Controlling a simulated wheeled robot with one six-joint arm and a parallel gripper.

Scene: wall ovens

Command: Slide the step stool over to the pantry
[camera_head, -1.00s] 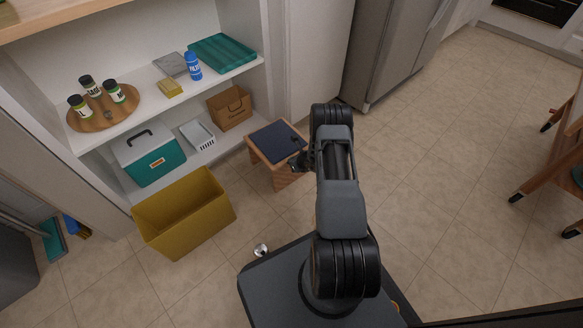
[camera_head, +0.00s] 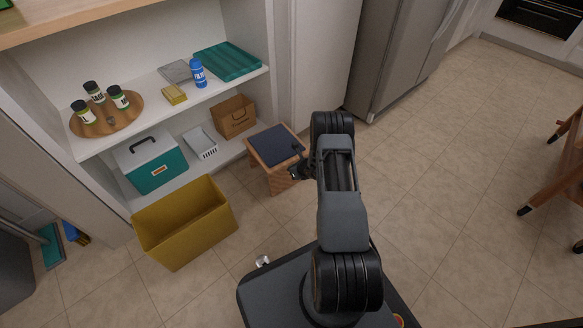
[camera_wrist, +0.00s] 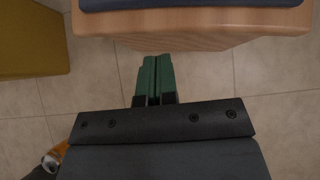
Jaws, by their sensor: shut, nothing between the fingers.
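The step stool (camera_head: 275,146) has a wooden frame and a dark blue top, and stands upright on the floor right in front of the pantry shelves (camera_head: 150,88). In the wrist view its wooden edge (camera_wrist: 200,22) and blue top fill the upper part. My gripper (camera_head: 298,172) is at the stool's near right side. In the wrist view my gripper's green fingers (camera_wrist: 155,78) are shut together with nothing between them. Their tips point at the stool's wooden side; whether they touch it I cannot tell. The stool's far legs are hidden.
A yellow bin (camera_head: 186,222) stands on the floor left of the stool. The pantry holds a teal cooler (camera_head: 157,168), a white basket (camera_head: 201,143) and a brown box (camera_head: 233,117). A fridge (camera_head: 395,55) stands behind right. Open tiled floor lies to the right.

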